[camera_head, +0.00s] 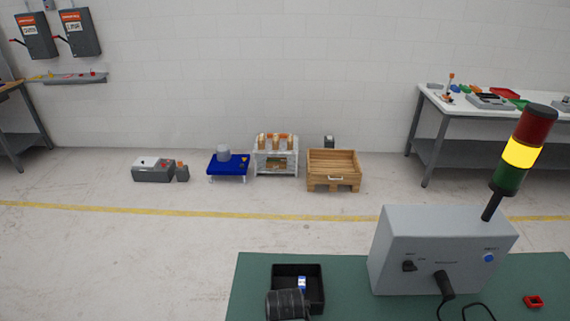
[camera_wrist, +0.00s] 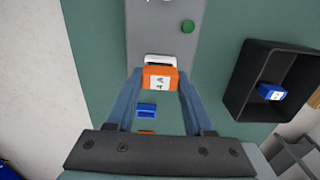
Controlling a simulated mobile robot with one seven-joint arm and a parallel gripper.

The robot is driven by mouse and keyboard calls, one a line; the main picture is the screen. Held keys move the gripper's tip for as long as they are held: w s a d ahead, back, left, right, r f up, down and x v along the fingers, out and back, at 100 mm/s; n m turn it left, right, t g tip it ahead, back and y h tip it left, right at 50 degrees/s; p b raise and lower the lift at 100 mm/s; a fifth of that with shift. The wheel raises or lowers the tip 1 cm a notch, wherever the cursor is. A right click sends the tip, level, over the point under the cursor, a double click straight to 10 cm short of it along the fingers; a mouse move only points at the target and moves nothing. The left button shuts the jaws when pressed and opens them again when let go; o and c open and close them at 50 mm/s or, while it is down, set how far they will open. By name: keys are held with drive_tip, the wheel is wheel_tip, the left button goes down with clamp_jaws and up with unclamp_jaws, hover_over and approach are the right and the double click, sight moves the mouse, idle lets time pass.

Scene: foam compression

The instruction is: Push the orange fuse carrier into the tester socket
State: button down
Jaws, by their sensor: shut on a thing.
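In the wrist view, the orange fuse carrier (camera_wrist: 159,82) with an "A" label sits between the two fingertips of my gripper (camera_wrist: 161,76). The gripper is shut on it. Just beyond it is a white socket (camera_wrist: 159,58) on a grey tester panel (camera_wrist: 150,28). The carrier overlaps the socket's near edge in the picture; I cannot tell whether it is touching or partly inside. The gripper's fingertips and the socket do not show in the head view.
A blue carrier (camera_wrist: 146,110) lies nearer, between the fingers, with an orange piece (camera_wrist: 147,132) partly hidden below. A black tray (camera_wrist: 237,92) holding a blue carrier (camera_wrist: 270,92) is at right. A grey box (camera_head: 440,245) bears a stack light, lit yellow (camera_head: 521,152).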

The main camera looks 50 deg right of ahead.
drive_tip(key=shift+f+b, duration=0.45)
drive_tip(key=shift+f, duration=0.25)
drive_tip(key=shift+c, duration=1)
unclamp_jaws()
drive_tip(key=shift+r, duration=0.15)
drive_tip(key=shift+r+p, duration=2.95)
drive_tip(key=shift+p, duration=0.25)
wheel_tip(320, 180, up, 13)
drive_tip(key=shift+p, duration=0.3)
drive_tip(key=shift+f, duration=0.1)
